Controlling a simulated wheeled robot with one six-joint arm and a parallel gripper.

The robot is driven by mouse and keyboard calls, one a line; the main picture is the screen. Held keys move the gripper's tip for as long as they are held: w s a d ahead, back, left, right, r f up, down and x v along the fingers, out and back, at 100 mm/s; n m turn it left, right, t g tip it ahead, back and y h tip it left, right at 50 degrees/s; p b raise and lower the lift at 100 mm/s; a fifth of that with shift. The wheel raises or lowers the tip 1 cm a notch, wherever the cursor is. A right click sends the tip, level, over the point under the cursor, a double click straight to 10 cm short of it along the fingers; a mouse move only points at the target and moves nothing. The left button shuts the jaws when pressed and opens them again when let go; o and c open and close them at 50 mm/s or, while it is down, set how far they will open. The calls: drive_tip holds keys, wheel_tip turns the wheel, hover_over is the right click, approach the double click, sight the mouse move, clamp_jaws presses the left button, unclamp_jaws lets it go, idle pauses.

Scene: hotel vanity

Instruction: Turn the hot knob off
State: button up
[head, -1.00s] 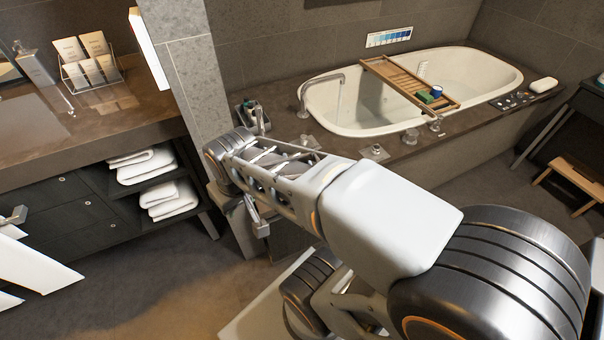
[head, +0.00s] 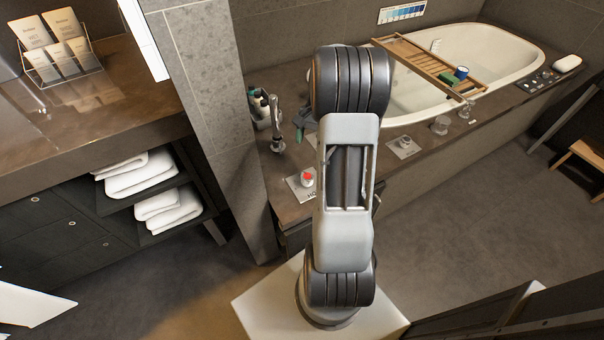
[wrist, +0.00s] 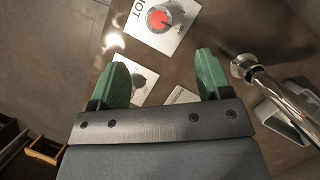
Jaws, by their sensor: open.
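The hot knob (head: 307,179) has a red top and sits on a white plate at the counter's front edge, just left of my arm in the head view. In the wrist view the hot knob (wrist: 160,18) is at the top on its plate marked HOT, with a pale pointer on its red face. My gripper is mostly hidden behind my arm in the head view.
A second plate with a dark knob (wrist: 138,80) shows between my fingers. A chrome faucet (wrist: 285,100) is close on the right. The bathtub (head: 420,95), wooden tray (head: 425,65), stone pillar (head: 205,90) and towels (head: 140,178) surround the counter.

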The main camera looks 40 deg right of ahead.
sight(307, 176)
drive_tip(key=b+x, duration=0.1)
drive_tip(key=x, duration=0.3)
drive_tip(key=b+x, duration=0.1)
drive_tip(key=x, duration=0.4)
drive_tip(key=b+x, duration=0.1)
drive_tip(key=x, duration=0.3)
drive_tip(key=shift+s+d+f, duration=0.1)
drive_tip(key=shift+d+f, duration=0.1)
drive_tip(key=shift+f, duration=0.15)
drive_tip(key=shift+c, duration=0.2)
drive_tip(key=c, duration=0.9)
drive_tip(key=shift+r+m+p, duration=0.2)
drive_tip(key=shift+m+p, duration=0.15)
drive_tip(key=shift+m, duration=0.05)
drive_tip(key=shift+f, duration=0.2)
drive_tip(key=o, duration=0.9)
drive_tip(key=shift+o, duration=0.2)
drive_tip(key=p+v, duration=0.3)
drive_tip(key=v, duration=1.1)
